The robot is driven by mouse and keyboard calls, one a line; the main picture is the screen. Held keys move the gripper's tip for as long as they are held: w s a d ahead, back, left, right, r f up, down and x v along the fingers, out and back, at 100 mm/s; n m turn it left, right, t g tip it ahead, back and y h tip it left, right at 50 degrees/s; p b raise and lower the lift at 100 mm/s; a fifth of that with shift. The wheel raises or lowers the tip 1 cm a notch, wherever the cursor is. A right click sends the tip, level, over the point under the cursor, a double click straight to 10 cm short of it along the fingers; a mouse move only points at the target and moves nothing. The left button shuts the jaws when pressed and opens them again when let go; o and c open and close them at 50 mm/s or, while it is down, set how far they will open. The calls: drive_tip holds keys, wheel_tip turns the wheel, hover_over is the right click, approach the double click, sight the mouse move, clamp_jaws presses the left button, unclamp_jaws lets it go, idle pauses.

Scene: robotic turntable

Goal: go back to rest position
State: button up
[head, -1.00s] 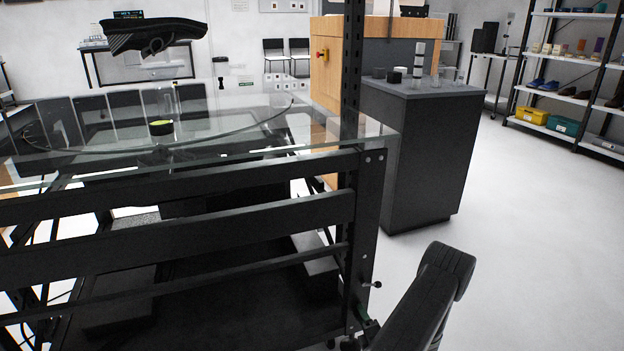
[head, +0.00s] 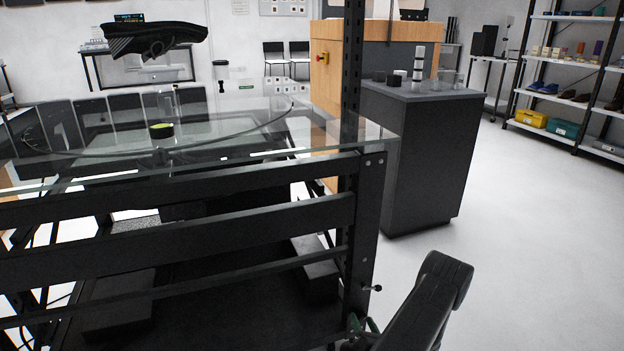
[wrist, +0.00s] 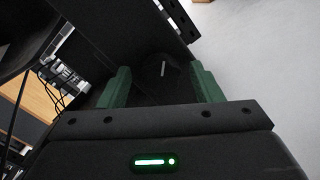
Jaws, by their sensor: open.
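My gripper shows in the wrist view (wrist: 162,84), with its two green fingers spread apart and nothing held between them. In the head view my dark arm stands at the bottom, right of centre, beside the corner post of the glass-topped table (head: 230,160). A bit of green from the gripper shows low beside that post (head: 357,324); the rest of it is hidden or out of frame.
The table's dark frame bars (head: 190,225) are close to the left of my arm. A dark grey cabinet (head: 420,160) with cups and small items stands behind. Shelves (head: 570,75) with shoes and boxes are at the far right. The floor (head: 545,240) on the right is clear.

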drive_tip(key=n, duration=0.4)
drive_tip(key=shift+f, duration=0.1)
drive_tip(key=n, duration=0.4)
drive_tip(key=shift+t+y, duration=0.3)
drive_tip(key=shift+y, duration=0.1)
drive_tip(key=shift+n, duration=0.3)
